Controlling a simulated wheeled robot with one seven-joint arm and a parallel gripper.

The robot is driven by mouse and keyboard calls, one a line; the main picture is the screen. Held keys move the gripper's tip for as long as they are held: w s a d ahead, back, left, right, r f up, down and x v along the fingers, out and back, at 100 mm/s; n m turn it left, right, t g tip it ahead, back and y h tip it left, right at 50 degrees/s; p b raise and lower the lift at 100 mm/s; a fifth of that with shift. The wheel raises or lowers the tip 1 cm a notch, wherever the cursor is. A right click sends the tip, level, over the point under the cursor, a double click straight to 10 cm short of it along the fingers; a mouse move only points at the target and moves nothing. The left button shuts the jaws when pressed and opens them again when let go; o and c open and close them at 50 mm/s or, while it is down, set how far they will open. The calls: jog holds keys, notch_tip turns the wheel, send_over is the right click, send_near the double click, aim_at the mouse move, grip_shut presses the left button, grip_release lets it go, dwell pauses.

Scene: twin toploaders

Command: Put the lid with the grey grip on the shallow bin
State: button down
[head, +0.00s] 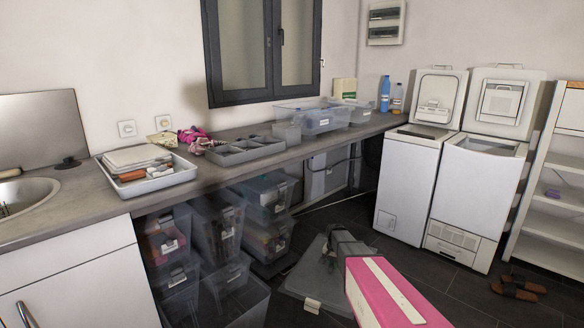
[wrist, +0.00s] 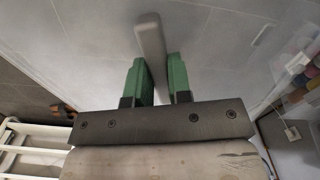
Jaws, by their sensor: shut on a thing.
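My gripper (wrist: 159,66) has its green fingers shut on the grey grip (wrist: 150,38) of a lid. The lid (wrist: 220,40) is a wide translucent grey sheet that fills much of the wrist view. In the head view the lid (head: 300,278) hangs over the dark floor in front of the counter, beside my gripper (head: 333,246). The fingertips are hard to make out there. Clear bins are stacked under the counter, among them an open one (head: 246,303) at the front and a lower one (head: 270,238) behind. I cannot tell which is the shallow bin.
The counter (head: 75,205) holds a grey tray (head: 180,176), a divided grey organizer (head: 245,151) and a clear bin (head: 308,117). Two white toploaders (head: 402,185) with raised lids stand at the right. Slippers (head: 515,288) lie near a white shelf (head: 553,222). Floor between is free.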

jog(key=s+r+n, duration=0.1)
jog(key=s+r, duration=0.4)
jog(key=r, duration=0.7)
jog(key=s+r+n, duration=0.2)
jog(key=s+r, duration=0.3)
jog(key=r, duration=0.8)
jog(key=s+r+n, duration=0.2)
jog(key=s+r, duration=0.3)
jog(key=r, duration=0.7)
jog(key=shift+s+r, duration=0.2)
jog(key=shift+s, duration=0.1)
